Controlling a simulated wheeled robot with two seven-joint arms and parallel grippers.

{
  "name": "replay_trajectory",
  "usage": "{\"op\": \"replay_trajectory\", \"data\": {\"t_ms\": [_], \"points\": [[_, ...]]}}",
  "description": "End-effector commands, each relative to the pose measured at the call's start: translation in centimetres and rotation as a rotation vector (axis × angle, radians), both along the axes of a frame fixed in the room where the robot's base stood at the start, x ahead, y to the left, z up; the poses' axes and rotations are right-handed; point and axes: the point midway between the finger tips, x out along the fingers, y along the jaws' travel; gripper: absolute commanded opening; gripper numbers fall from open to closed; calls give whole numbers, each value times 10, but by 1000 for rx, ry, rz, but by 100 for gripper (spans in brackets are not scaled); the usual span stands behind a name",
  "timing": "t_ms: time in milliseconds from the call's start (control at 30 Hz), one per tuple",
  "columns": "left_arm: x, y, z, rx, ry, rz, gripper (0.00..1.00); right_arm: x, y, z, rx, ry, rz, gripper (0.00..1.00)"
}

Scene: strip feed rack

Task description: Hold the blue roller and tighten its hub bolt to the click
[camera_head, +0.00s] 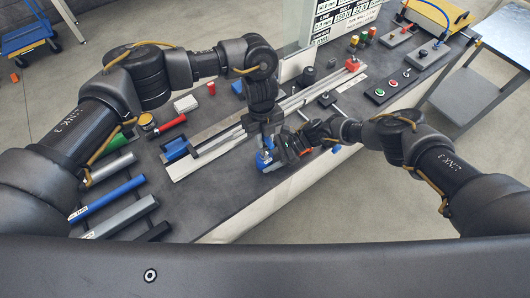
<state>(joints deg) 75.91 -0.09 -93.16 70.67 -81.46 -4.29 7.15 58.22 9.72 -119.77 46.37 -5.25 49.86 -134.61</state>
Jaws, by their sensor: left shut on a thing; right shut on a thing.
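A small blue piece, which looks like the blue roller (264,160), is at the front of the bench near its edge. My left gripper (265,143) comes down onto it from above and is shut on it. My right gripper (291,147) is just to the right, close to the roller. It is shut on a dark tool with a red-orange mark (304,153). The hub bolt and the tool's working end are hidden or too small to make out.
A long pale rail strip (220,142) runs behind the grippers, with a blue block (175,149) at its left end and a red block (355,64) at its far end. Colored bars (107,199) lie at left. Button boxes (392,86) stand at right.

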Motion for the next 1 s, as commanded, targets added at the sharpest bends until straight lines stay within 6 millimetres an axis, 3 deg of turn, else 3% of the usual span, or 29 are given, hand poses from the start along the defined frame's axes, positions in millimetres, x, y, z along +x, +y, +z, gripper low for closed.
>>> {"op": "replay_trajectory", "data": {"t_ms": [1000], "points": [[1, 0, 49, -1, -2, -1, 0, 0, 0, 0, -1, 0, -1, 26]]}}
